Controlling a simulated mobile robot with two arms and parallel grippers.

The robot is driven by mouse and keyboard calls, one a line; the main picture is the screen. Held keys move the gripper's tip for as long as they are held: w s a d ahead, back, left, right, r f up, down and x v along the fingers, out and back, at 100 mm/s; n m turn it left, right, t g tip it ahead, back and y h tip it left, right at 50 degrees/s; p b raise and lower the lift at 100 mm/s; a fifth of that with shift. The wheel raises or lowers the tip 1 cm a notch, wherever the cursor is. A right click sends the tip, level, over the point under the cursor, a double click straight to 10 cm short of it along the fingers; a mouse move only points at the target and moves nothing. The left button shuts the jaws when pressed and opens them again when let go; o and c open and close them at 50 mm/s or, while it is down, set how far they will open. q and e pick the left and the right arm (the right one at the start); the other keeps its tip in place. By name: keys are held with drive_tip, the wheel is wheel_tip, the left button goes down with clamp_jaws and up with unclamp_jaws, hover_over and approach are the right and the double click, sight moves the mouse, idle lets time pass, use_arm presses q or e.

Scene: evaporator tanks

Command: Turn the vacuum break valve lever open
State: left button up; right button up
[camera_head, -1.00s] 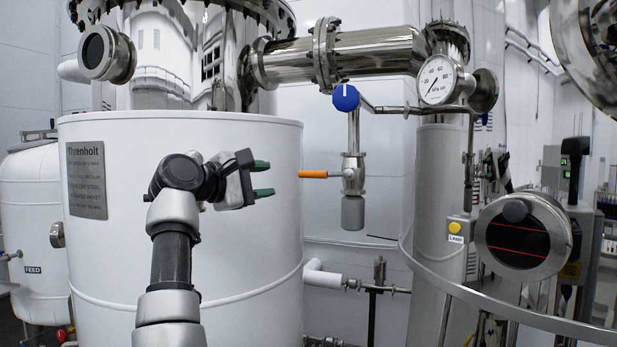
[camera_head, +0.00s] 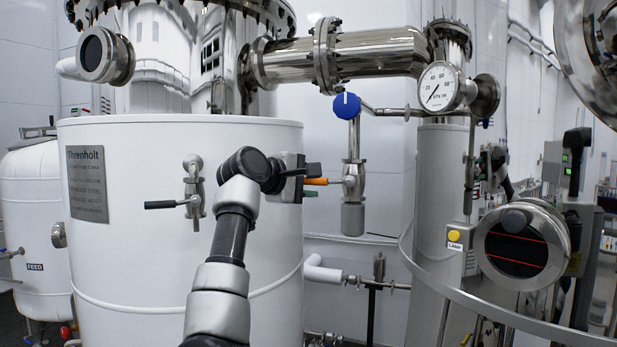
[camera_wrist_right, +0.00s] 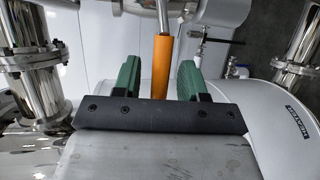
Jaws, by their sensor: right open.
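The orange valve lever (camera_head: 318,181) sticks out level to the left from a metal valve body (camera_head: 353,180) on a vertical pipe under a blue knob (camera_head: 346,105). My right gripper (camera_head: 312,180) is at the lever, overlapping its left end in the head view. In the right wrist view the orange lever (camera_wrist_right: 162,65) stands between the green fingers of my open right gripper (camera_wrist_right: 160,77), with a visible gap on both sides. Part of the lever is hidden behind the gripper body. My left gripper is not in view.
A second valve with a black handle (camera_head: 165,204) sits on the white tank (camera_head: 140,245), left of my right arm. A pressure gauge (camera_head: 438,88) and a yellow button (camera_head: 454,236) are at right. A white pipe (camera_head: 323,273) runs below the lever.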

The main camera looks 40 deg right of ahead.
clamp_jaws()
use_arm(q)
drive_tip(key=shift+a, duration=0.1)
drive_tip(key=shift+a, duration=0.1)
use_arm(e)
drive_tip(key=shift+d+f, duration=0.1)
drive_tip(key=shift+f, duration=0.05)
